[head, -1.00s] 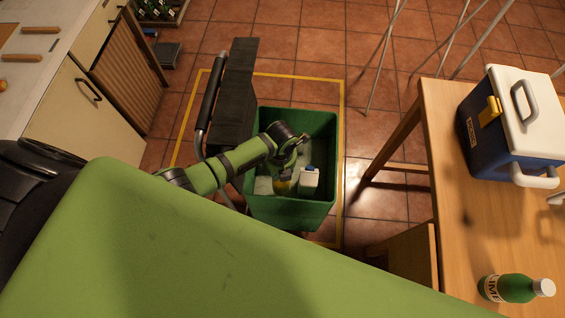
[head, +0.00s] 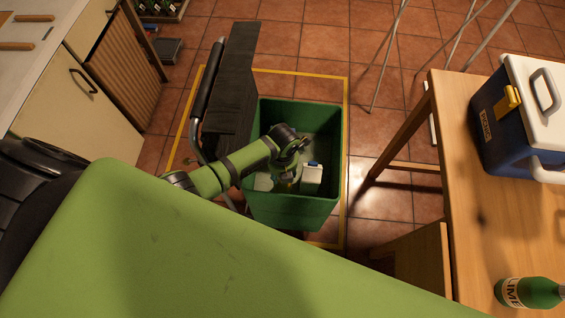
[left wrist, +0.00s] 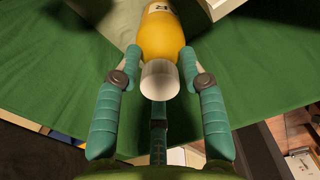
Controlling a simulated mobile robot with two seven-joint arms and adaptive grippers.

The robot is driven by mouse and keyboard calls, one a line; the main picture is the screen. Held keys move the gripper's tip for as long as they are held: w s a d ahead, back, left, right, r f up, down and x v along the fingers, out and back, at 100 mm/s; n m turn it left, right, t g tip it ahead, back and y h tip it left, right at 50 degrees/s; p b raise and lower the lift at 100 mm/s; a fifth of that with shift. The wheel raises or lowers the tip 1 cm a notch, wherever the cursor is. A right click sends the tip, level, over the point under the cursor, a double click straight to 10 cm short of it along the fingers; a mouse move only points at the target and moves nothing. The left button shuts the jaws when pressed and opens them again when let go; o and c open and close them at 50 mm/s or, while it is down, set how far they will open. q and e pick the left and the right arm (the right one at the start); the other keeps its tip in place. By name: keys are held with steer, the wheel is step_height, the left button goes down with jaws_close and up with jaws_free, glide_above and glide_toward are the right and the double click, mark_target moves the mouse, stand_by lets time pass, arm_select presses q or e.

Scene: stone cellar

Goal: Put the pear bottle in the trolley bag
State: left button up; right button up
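The pear bottle (left wrist: 163,38) is yellow with a white cap and a white label. My left gripper (left wrist: 160,62) has its two fingers against the bottle's sides at the shoulder and cap, with the cap toward the wrist. In the head view my left gripper (head: 287,165) reaches down into the green trolley bag (head: 292,212), with the bottle inside the bag's walls, mostly hidden. Whether the bottle touches the bag floor cannot be told. My right gripper is not in view.
A white carton with a blue cap (head: 312,178) stands in the bag beside the bottle. A wooden table (head: 480,235) at right bears a cool box (head: 515,120) and a green lime bottle (head: 530,293). A cabinet (head: 70,110) stands at left.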

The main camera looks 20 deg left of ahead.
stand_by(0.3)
arm_select(q)
step_height(320, 180, up, 12)
steer(key=p, duration=1.1)
steer(key=shift+r+p, duration=0.2)
steer(key=shift+p, duration=0.1)
